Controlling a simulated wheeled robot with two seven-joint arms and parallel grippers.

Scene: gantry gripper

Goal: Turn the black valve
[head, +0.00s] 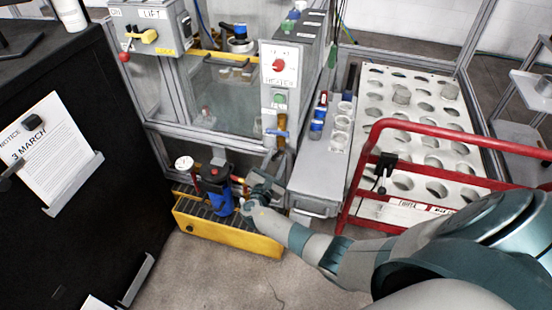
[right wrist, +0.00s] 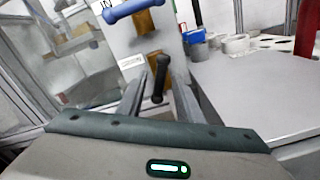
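The black valve (right wrist: 158,79) shows in the right wrist view as a short black handle with a rounded knob on a brown fitting below a blue handle (right wrist: 136,8). My right gripper (right wrist: 160,92) is open, with one finger on each side of the black handle. Gaps show between the handle and the fingers. In the head view my right gripper (head: 262,185) is low at the machine's front, below the blue handle (head: 277,132). The gripper hides most of the black valve there. My left gripper is not in view.
A blue and black pump (head: 218,190) with a gauge sits on a yellow-edged grate (head: 230,235) left of the gripper. Floor in front is clear.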

